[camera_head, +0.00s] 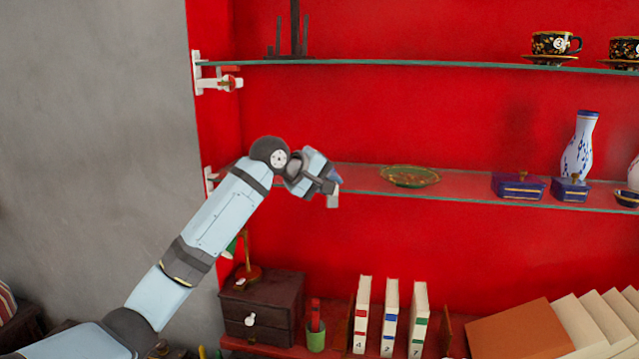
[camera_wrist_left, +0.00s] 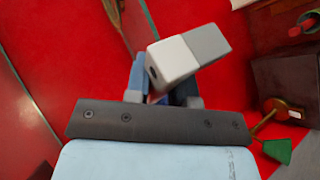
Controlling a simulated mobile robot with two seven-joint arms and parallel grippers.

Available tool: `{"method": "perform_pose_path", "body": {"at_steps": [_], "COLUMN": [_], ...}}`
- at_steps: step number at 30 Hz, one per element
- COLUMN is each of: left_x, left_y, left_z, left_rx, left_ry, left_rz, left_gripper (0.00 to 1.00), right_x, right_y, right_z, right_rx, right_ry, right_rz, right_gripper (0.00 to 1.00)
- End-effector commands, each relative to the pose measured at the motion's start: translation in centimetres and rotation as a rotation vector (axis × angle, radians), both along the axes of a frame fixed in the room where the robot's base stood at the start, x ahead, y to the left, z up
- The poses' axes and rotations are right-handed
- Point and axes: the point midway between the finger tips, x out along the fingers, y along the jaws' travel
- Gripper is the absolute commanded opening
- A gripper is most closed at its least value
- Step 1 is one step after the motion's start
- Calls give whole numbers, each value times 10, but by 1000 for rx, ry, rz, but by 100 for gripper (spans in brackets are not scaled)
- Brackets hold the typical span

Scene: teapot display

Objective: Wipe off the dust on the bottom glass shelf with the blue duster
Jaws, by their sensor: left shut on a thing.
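The lower glass shelf (camera_head: 455,189) runs across the red wall at mid-height in the head view. Its glass looks hazy, but I cannot pick out the dust clearly. My left gripper (camera_head: 331,186) is at the left part of this shelf, near its front edge. In the left wrist view my left gripper (camera_wrist_left: 164,92) is shut on a block with a white and grey end (camera_wrist_left: 188,54), seemingly the duster. Blue shows around its base, and its far side is hidden. I cannot tell whether it touches the glass. My right gripper is not in view.
A green dish (camera_head: 410,176) sits on the lower shelf right of the gripper. Blue boxes (camera_head: 518,187) and a white-blue vase (camera_head: 580,146) stand further right. The upper glass shelf (camera_head: 420,65) holds cups. Below are a dark drawer box (camera_head: 262,308) and books (camera_head: 389,318).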

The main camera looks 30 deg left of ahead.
Motion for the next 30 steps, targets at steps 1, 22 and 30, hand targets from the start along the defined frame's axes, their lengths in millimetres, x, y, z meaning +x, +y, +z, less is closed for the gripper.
{"method": "perform_pose_path", "body": {"at_steps": [1, 22, 30], "left_x": [1, -5, -8], "left_y": [-5, 23, 32], "left_z": [0, -2, -2], "left_rx": [0, 1, 1], "left_ry": [0, 2, 2], "left_rz": [-1, 2, 2], "left_gripper": [0, 0, 0], "right_x": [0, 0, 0], "right_y": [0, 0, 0], "right_z": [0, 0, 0], "right_rx": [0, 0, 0], "right_ry": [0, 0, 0], "right_rz": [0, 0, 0], "right_gripper": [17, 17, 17]}}
